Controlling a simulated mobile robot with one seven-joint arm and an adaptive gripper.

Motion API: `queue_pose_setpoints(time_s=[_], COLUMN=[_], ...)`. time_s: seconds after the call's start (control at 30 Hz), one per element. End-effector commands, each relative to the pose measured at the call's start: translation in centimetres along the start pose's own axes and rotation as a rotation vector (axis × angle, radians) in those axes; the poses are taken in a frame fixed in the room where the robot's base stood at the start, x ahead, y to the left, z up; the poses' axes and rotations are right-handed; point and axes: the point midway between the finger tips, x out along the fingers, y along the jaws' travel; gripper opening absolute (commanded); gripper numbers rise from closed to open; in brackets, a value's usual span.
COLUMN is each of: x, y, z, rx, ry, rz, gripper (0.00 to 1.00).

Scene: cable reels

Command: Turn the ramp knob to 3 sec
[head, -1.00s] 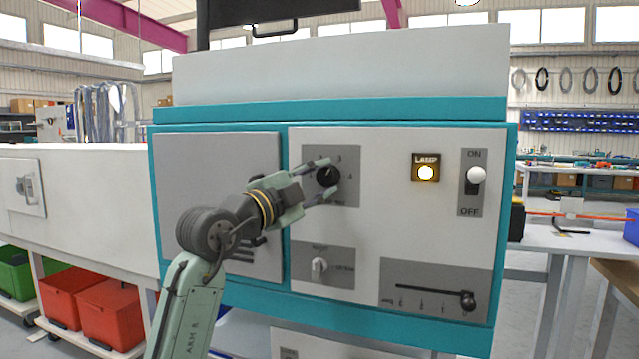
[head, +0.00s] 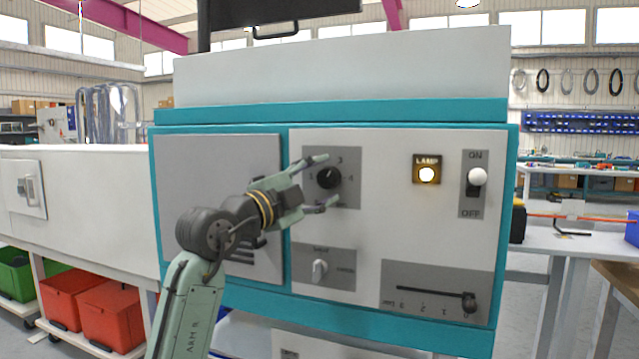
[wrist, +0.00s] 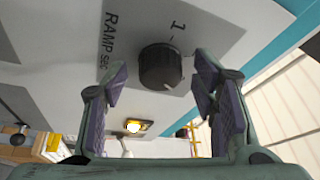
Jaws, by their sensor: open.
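The ramp knob (head: 329,178) is a round black knob on a grey plate (head: 352,198) on the cabinet's white front. The plate's numbers 1, 3 and 4 show around it. A light mark on the knob appears to face up and right, near the 3, but it is small. In the wrist view the knob (wrist: 160,67) shows with the "RAMP sec" label and the 1. My gripper (head: 324,182) is open, one finger above and one below the knob in the head view. In the wrist view my gripper (wrist: 160,80) has clear gaps to it.
To the right are a lit lamp (head: 427,174), an ON/OFF switch (head: 477,177) and a slider (head: 469,302). A grey door panel (head: 200,190) lies left, behind my arm. Free space lies in front of the cabinet.

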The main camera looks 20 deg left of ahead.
Motion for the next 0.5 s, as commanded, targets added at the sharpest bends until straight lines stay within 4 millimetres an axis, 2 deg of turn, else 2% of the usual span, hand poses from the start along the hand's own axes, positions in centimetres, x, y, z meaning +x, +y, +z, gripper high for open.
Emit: queue_pose_setpoints(time_s=[0.27, 0.37, 0.5], x=[-0.4, -1.5, -4.3], y=[0.0, -0.1, 0.0], z=[0.0, 0.0, 0.1], rx=[0.000, 0.000, -0.001], ry=[0.000, 0.000, -0.001], rz=[-0.001, -0.002, -0.003], gripper=[0.53, 0.53, 0.53])
